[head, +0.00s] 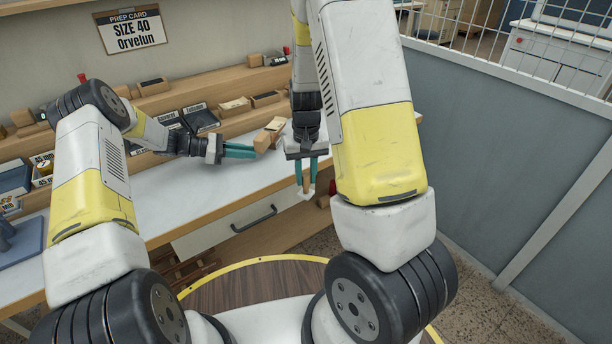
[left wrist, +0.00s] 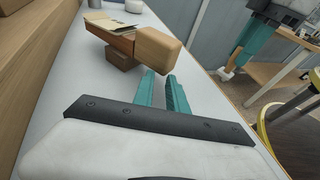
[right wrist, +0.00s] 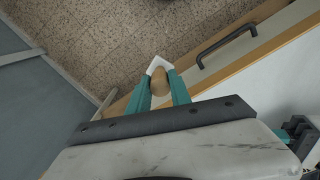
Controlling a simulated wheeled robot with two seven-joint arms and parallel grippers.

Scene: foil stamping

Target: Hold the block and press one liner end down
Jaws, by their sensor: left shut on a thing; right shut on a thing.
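A wooden block (head: 262,141) stands at the fingertips of my left gripper (head: 250,151), above the white bench near its front edge. In the left wrist view the block (left wrist: 157,50) has rounded edges, and the teal fingers are shut on its near end. A reddish-brown piece and a cream flat strip (left wrist: 112,24), perhaps the liner, extend from its far side; which ends lie flat I cannot tell. My right gripper (head: 307,178) points down beyond the bench's front edge, shut on a wooden-handled tool (right wrist: 159,83) with a white tip (right wrist: 158,64). The tool is apart from the block.
A wooden shelf (head: 205,124) behind carries boxes and small blocks. A drawer handle (head: 254,219) juts from the bench front. A grey partition (head: 500,150) stands at the right. A prep card (head: 131,30) reads "SIZE 40 Orvelun".

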